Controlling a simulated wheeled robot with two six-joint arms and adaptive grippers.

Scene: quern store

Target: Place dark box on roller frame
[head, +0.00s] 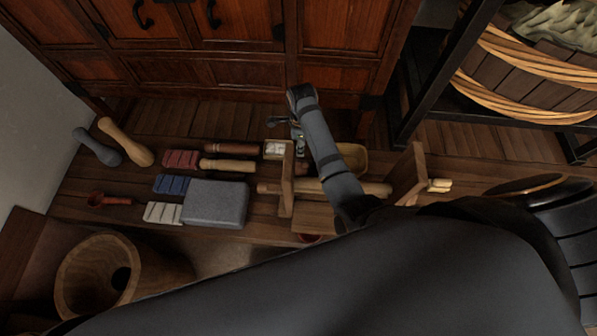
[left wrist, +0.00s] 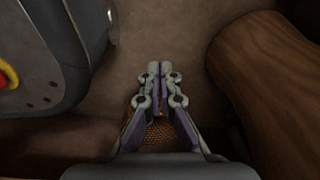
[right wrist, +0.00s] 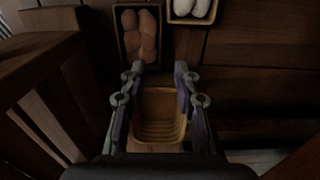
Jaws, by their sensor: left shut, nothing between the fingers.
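A dark brown open box (right wrist: 140,38) holds several reddish-brown rounded pieces in the right wrist view, ahead of my right gripper. In the head view only a small part of the dark box (head: 302,168) shows, behind the roller frame (head: 287,180). The roller frame has two upright wooden end boards and a pale roller (head: 375,188) between them, partly hidden by my right arm. My right gripper (right wrist: 159,68) is open and empty above a yellowish tray (right wrist: 160,118). It also shows in the head view (head: 297,132). My left gripper (left wrist: 160,72) is shut and empty, above the floor.
A small tray of white pieces (head: 277,150) stands beside the dark box. A grey block (head: 216,204), coloured blocks (head: 171,184) and wooden tools (head: 125,142) lie to the left. A wooden vessel (head: 88,272) stands lower left. A cabinet (head: 240,45) closes off the back.

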